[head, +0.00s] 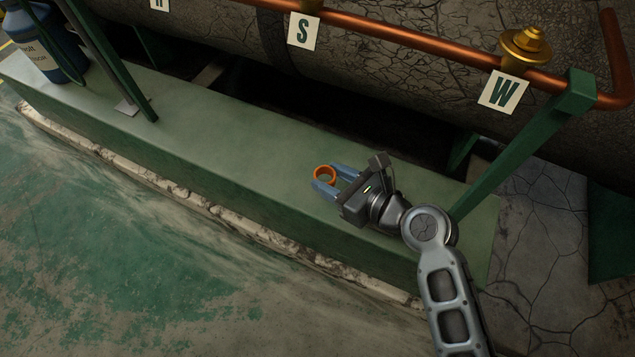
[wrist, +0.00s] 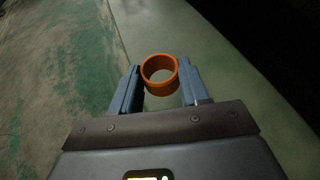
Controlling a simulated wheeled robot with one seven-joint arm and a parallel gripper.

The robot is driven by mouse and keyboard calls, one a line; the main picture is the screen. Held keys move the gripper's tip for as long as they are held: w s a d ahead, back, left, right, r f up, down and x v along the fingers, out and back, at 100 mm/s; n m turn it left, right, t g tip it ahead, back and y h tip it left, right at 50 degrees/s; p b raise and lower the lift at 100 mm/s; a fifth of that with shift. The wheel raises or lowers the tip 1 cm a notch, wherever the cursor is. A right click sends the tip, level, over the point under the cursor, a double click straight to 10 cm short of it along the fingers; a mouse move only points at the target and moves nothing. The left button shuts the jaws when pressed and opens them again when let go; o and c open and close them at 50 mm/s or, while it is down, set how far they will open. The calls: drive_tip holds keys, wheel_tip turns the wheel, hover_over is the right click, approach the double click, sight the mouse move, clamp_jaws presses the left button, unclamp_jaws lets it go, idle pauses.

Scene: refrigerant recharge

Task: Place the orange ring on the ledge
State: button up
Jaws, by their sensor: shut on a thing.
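The orange ring (head: 325,175) is between the two fingertips of my gripper (head: 325,180), above or at the green ledge (head: 240,165). In the wrist view the ring (wrist: 160,74) sits between the blue-grey fingers of my gripper (wrist: 160,84), with its round opening facing the camera. The gripper is shut on the ring. The green ledge (wrist: 230,70) lies behind and to the right of the ring in the wrist view. I cannot tell whether the ring touches the ledge surface.
A copper pipe (head: 400,37) with hanging S (head: 303,31) and W (head: 503,92) tags runs above the ledge. A brass cap (head: 526,47) sits near the W tag. Green posts (head: 530,145) rise from the ledge. A blue bottle (head: 45,45) stands at the far left. The ledge's middle is clear.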

sight(330, 207)
wheel_tip(330, 207, down, 9)
drive_tip(key=b, duration=0.4)
drive_tip(key=shift+b, duration=0.3)
drive_tip(key=o, duration=1)
drive_tip(key=shift+f, duration=0.1)
drive_tip(key=shift+r, duration=0.25)
drive_tip(key=p+v, duration=0.4)
drive_tip(key=v, duration=0.6)
drive_tip(key=shift+s+d+r, duration=0.1)
drive_tip(key=shift+s+d, duration=0.1)
drive_tip(key=shift+s+d+r+p, duration=0.2)
drive_tip(key=shift+s+d+p, duration=0.25)
drive_tip(key=shift+d, duration=0.1)
